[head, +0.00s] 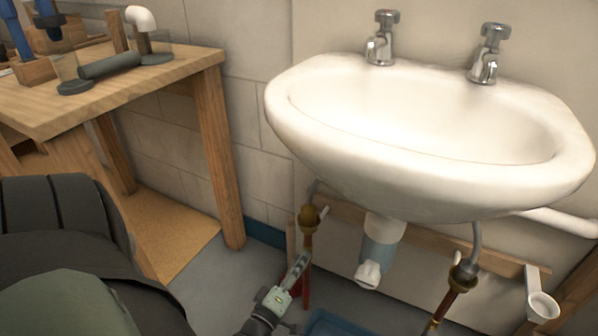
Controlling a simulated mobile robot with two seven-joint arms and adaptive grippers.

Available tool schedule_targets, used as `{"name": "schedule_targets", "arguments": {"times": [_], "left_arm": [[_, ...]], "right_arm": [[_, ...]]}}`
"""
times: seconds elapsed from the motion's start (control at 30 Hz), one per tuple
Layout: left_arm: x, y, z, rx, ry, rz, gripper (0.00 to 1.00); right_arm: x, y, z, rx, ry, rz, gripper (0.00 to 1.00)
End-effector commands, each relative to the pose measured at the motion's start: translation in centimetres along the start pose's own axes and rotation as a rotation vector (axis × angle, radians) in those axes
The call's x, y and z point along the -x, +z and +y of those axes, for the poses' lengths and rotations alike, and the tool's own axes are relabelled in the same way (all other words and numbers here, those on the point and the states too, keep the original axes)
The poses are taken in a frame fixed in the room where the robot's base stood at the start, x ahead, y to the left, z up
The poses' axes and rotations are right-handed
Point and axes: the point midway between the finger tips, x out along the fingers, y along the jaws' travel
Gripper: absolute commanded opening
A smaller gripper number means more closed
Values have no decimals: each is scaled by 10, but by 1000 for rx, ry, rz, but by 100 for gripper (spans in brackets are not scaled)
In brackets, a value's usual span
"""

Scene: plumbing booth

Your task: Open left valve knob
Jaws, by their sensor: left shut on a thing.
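The left valve (309,217) is a brass fitting under the left side of the sink, on a copper-coloured pipe. A small pale handle (324,212) sticks out at its right. My left gripper (302,261) is below the valve, pointing up and right, with its fingertips at the pipe. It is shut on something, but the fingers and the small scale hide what. The right valve (463,275), also brass, is on the pipe under the sink's right side, clear of my gripper. My right gripper is not in view.
The white sink (420,190) overhangs the valves, with its drain trap (376,255) between them. A red object (289,291) is just behind my left gripper. A blue container (345,325) is at the bottom edge. A wooden workbench (185,75) stands at the left.

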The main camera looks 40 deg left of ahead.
Motion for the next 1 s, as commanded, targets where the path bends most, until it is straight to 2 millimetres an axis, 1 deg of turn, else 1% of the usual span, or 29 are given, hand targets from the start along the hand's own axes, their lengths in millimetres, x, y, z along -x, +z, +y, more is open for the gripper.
{"name": "schedule_targets", "arguments": {"times": [0.3,0.73,0.77,0.9,1.0], "left_arm": [[1,1,0,78,-1,-1,6],[1,1,0,84,-1,-1,6],[1,1,0,84,-1,-1,38],[1,0,0,84,-1,-1,55],[0,0,0,84,-1,-1,56]], "right_arm": [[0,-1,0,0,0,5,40],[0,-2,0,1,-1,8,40],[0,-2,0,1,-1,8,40],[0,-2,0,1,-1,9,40],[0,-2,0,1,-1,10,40]]}}
